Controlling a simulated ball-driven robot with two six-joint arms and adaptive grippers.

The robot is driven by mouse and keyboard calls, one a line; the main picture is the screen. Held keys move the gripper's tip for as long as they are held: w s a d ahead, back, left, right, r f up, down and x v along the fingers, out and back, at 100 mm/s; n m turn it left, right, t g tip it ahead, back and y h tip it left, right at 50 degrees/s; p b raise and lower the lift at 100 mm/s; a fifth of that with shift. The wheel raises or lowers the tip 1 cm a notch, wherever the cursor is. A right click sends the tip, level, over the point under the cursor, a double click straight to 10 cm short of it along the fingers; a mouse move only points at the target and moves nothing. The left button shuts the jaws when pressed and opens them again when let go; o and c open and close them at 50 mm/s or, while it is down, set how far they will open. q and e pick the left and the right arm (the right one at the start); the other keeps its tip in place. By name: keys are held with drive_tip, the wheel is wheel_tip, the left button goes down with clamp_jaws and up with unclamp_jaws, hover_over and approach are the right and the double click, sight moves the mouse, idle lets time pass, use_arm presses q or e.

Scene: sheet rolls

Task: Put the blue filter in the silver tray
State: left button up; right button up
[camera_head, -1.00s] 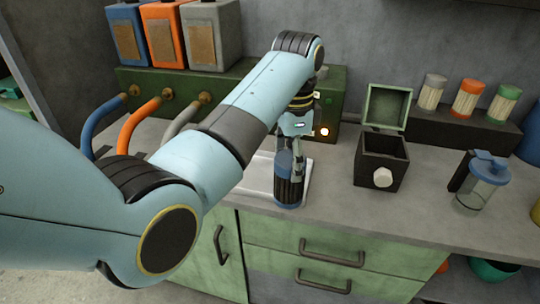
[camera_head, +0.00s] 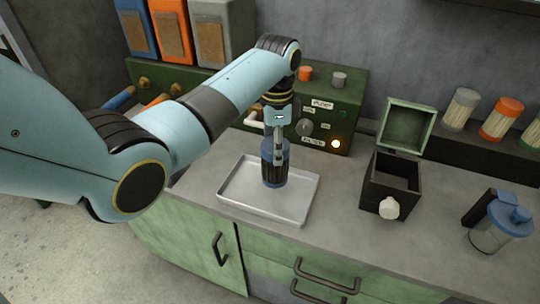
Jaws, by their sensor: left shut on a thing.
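The blue filter (camera_head: 273,172) is a short upright cylinder with blue ends and a dark ribbed middle. It stands over the silver tray (camera_head: 233,189), inside its rim in the picture; I cannot tell whether its base touches the tray floor. My left gripper (camera_head: 277,148) reaches down from above and is shut on the filter's upper part. The silver tray is shallow and lies on the grey counter, with no other thing seen in it. My right gripper is not in view.
Behind the tray stands a green panel (camera_head: 351,101) with knobs and a lit lamp. To the right are an open black box (camera_head: 389,185) with a green lid and a clear jug (camera_head: 491,235) with a blue lid. Orange, blue and grey canisters stand at the back left.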

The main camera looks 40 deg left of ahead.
use_arm(q)
drive_tip(key=shift+s+a+f, duration=0.25)
drive_tip(key=shift+a+f, duration=0.1)
drive_tip(key=shift+f, duration=0.15)
drive_tip(key=shift+s+a+f, duration=0.2)
drive_tip(key=shift+a+f, duration=0.1)
drive_tip(key=shift+f, duration=0.2)
wheel_tip(320, 180, down, 2)
drive_tip(key=shift+f, duration=0.2)
drive_tip(key=shift+w+f, duration=0.1)
drive_tip(key=shift+f, duration=0.3)
drive_tip(key=o, duration=1.7)
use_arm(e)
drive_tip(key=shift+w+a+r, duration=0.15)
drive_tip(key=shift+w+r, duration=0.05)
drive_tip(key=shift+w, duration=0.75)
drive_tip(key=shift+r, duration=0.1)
